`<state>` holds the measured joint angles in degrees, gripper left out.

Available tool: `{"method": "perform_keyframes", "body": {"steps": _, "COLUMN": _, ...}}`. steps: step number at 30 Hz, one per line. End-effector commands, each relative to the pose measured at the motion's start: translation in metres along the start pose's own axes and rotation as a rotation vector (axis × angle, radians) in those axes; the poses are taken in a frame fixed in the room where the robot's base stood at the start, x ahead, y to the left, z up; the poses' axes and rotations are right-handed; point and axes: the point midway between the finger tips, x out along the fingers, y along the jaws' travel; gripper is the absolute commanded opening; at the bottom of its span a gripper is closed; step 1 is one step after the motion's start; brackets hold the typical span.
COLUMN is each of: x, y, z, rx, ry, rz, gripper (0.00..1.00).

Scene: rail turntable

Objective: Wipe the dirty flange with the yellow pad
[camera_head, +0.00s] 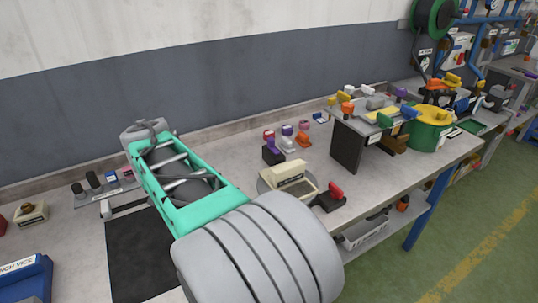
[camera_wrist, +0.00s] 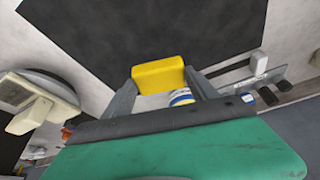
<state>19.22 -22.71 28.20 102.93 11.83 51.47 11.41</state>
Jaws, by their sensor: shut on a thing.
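In the wrist view my gripper (camera_wrist: 158,82) is shut on the yellow pad (camera_wrist: 158,73), a small block held between the two grey fingertips. The pad is over the edge between a black mat (camera_wrist: 130,25) and the pale bench top, with its height above the bench unclear. In the head view my own arm covers the pad and the fingers. I cannot make out a dirty flange for certain in either view. A round grey disc (camera_wrist: 45,75) carrying a beige device (camera_wrist: 28,100) is at the left of the wrist view, apart from the pad.
A small white and blue round thing (camera_wrist: 181,97) shows just behind the pad. A metal rail with dark blocks (camera_wrist: 272,88) is at the right. In the head view, coloured-topped holders (camera_head: 288,143), a raised stand (camera_head: 346,147) and a green-yellow drum (camera_head: 430,128) stand on the bench.

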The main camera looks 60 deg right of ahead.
Motion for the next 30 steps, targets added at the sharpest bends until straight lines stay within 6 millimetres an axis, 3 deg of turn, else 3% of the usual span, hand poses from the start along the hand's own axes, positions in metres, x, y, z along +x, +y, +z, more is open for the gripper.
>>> {"method": "perform_keyframes", "body": {"steps": 1, "x": -0.008, "y": 0.032, "z": -0.014, "rx": 0.112, "ry": -0.002, "rz": 0.044, "gripper": 0.35}}
{"method": "perform_keyframes", "body": {"steps": 4, "x": -0.013, "y": 0.100, "z": -0.029, "rx": 0.355, "ry": -0.003, "rz": 0.138, "gripper": 0.35}}
{"method": "perform_keyframes", "body": {"steps": 9, "x": -0.030, "y": 0.210, "z": -0.031, "rx": 0.747, "ry": 0.004, "rz": 0.293, "gripper": 0.35}}
{"method": "perform_keyframes", "body": {"steps": 15, "x": -0.051, "y": 0.299, "z": -0.011, "rx": 1.077, "ry": 0.018, "rz": 0.428, "gripper": 0.35}}
{"method": "perform_keyframes", "body": {"steps": 18, "x": -0.058, "y": 0.324, "z": -0.002, "rx": 1.178, "ry": 0.025, "rz": 0.471, "gripper": 0.35}}
{"method": "perform_keyframes", "body": {"steps": 21, "x": -0.060, "y": 0.336, "z": 0.004, "rx": 1.227, "ry": 0.028, "rz": 0.492, "gripper": 0.35}}
{"method": "perform_keyframes", "body": {"steps": 30, "x": -0.037, "y": 0.338, "z": 0.014, "rx": 1.232, "ry": 0.029, "rz": 0.494, "gripper": 0.35}}
